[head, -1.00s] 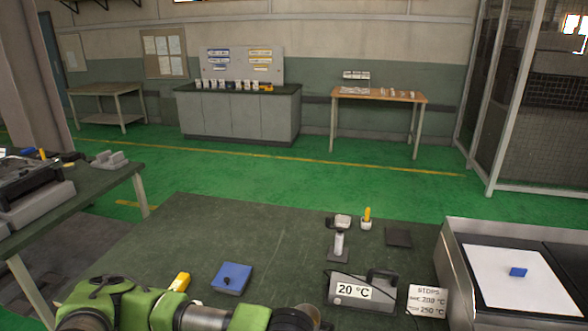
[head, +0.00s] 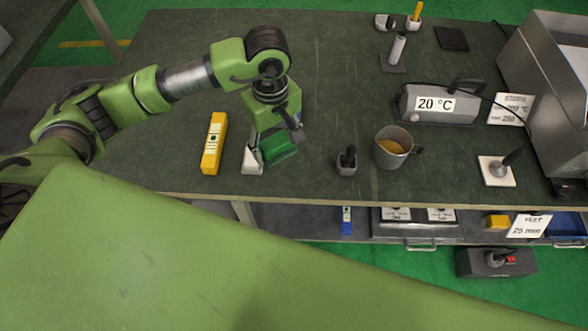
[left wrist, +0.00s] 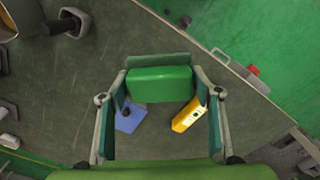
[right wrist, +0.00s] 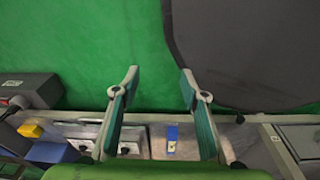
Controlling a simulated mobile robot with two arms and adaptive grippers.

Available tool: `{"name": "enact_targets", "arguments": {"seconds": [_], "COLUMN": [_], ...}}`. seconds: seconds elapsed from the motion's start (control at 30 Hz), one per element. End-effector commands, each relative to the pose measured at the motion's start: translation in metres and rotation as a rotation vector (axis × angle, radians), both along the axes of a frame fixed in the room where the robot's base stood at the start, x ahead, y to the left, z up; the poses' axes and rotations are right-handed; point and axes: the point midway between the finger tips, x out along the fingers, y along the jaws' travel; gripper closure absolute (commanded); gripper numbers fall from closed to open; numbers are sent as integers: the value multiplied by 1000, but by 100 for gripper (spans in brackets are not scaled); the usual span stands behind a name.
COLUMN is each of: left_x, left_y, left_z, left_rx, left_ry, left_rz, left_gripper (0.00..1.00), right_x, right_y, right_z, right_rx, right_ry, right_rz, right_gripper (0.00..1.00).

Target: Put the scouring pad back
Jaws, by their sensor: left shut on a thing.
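The scouring pad, a green block (head: 280,148), is between the fingers of my left gripper (head: 268,150) over the table's front part. In the left wrist view the green block (left wrist: 160,84) spans between the fingers of the gripper, which is shut on it. A blue square piece with a dark knob (left wrist: 129,117) lies on the table beyond it; the gripper mostly hides it in the head view. My right gripper (right wrist: 158,76) is open and empty in the right wrist view, beyond the table's front. I cannot make out the pad's resting place.
On the dark green table (head: 320,60), a yellow device (head: 214,143) lies left of the gripper. A small grey cup with a dark handle (head: 347,161) and a mug (head: 392,148) stand right. A 20 °C unit (head: 438,104) stands farther right.

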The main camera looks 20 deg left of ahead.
Motion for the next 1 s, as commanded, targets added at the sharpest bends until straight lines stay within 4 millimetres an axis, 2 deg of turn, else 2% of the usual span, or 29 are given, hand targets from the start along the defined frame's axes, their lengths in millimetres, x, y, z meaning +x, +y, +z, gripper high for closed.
{"name": "enact_targets", "arguments": {"seconds": [0.03,0.1,0.33,0.43,0.63,0.9,1.0], "left_x": [13,26,60,67,73,73,74], "left_y": [-4,-8,-21,-25,-28,-28,-28], "left_z": [-25,-35,-58,-62,-68,-113,-122], "left_rx": [-4,-2,-2,-1,3,5,2], "left_ry": [-3,-2,0,1,4,5,3], "left_rz": [104,256,686,811,929,937,938], "left_gripper": [62,62,62,62,62,62,62], "right_x": [9,21,52,56,61,68,70], "right_y": [1,4,9,10,10,12,12], "right_z": [-26,-37,-61,-69,-72,-63,-61], "right_rx": [1,3,5,6,5,7,7], "right_ry": [-8,-16,-36,-36,-39,-45,-46], "right_rz": [-1,-3,-8,-9,-10,-11,-11], "right_gripper": [60,60,60,60,60,60,60]}}
